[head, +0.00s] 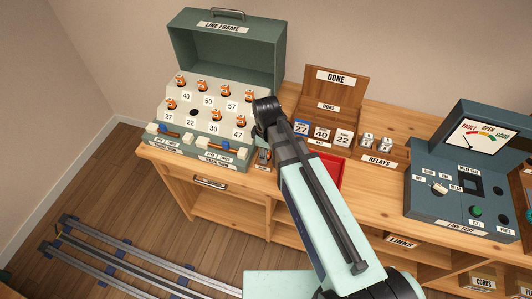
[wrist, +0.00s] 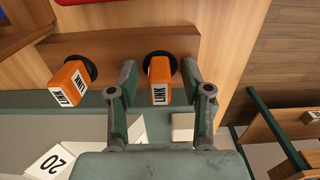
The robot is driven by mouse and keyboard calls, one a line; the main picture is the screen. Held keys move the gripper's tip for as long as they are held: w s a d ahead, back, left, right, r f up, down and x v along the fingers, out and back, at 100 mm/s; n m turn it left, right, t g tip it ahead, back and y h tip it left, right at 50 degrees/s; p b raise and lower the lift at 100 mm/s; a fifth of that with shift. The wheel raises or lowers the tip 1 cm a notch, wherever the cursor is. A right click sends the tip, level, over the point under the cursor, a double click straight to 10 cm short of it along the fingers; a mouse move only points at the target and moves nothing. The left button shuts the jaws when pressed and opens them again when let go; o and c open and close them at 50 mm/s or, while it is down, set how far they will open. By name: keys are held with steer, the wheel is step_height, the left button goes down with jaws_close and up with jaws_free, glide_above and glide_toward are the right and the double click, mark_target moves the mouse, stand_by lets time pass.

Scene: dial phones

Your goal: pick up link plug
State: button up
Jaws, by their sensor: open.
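In the wrist view two orange link plugs marked LINK stand in dark round sockets on a wooden strip. The right link plug (wrist: 159,82) lies between the spread fingers of my gripper (wrist: 157,75), with a gap visible on each side. The other link plug (wrist: 68,87) is to the left, outside the fingers, and leans in the picture. My gripper is open and holds nothing. In the head view my arm covers most of the gripper, beside the right end of the line frame (head: 232,50); a wooden holder (head: 263,158) shows there in part.
The line frame carries several orange plugs above number tags and an empty dark socket (head: 193,112). A DONE box (head: 345,85), a red tray (head: 328,172), a RELAYS rack (head: 383,161) and a line test box (head: 487,130) stand to the right on the wooden bench.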

jaws_close()
steer(key=shift+r, duration=0.1)
stand_by(0.4)
step_height(320, 180, up, 20)
steer(key=b, duration=0.4)
stand_by(0.4)
